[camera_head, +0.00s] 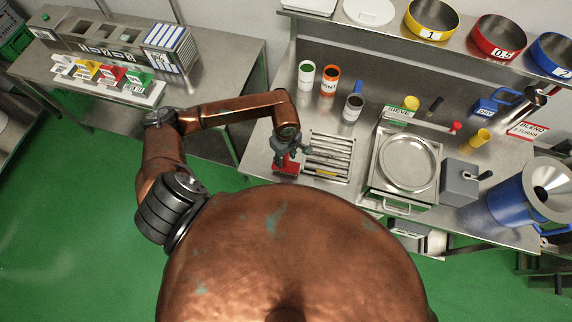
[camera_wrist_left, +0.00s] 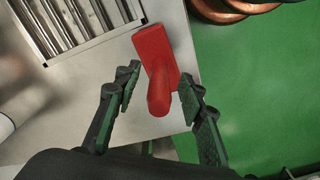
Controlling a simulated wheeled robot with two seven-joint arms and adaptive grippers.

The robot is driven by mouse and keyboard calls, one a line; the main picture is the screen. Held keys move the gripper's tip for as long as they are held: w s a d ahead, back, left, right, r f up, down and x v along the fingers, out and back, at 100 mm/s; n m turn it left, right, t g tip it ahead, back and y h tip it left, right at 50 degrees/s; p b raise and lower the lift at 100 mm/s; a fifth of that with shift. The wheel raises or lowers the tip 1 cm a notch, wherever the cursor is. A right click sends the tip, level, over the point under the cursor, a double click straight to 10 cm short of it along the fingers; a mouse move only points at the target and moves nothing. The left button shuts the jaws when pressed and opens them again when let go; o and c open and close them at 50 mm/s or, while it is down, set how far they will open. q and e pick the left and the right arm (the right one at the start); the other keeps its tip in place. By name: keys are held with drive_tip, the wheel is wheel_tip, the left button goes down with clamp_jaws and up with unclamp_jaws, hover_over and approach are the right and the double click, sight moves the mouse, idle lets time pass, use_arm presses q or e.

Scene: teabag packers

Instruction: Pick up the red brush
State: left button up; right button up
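The red brush (camera_head: 287,167) lies on the steel bench near its left front corner, partly covered by my left gripper in the head view. In the left wrist view the brush (camera_wrist_left: 156,65) shows a flat red block with a rounded handle pointing toward my gripper. My left gripper (camera_head: 291,150) is above it with its fingers apart. In the left wrist view the left gripper (camera_wrist_left: 158,88) has one finger on each side of the handle, with gaps visible on both sides. My right gripper is not in view.
A slotted metal rack (camera_head: 328,156) lies just right of the brush. Several cups, including an orange one (camera_head: 329,80), stand behind. The bench edge drops to green floor (camera_head: 80,220) at the left.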

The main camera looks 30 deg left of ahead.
use_arm(q)
drive_tip(key=shift+w+f, duration=0.1)
drive_tip(key=shift+f, duration=0.7)
drive_tip(key=shift+c, duration=0.3)
clamp_jaws()
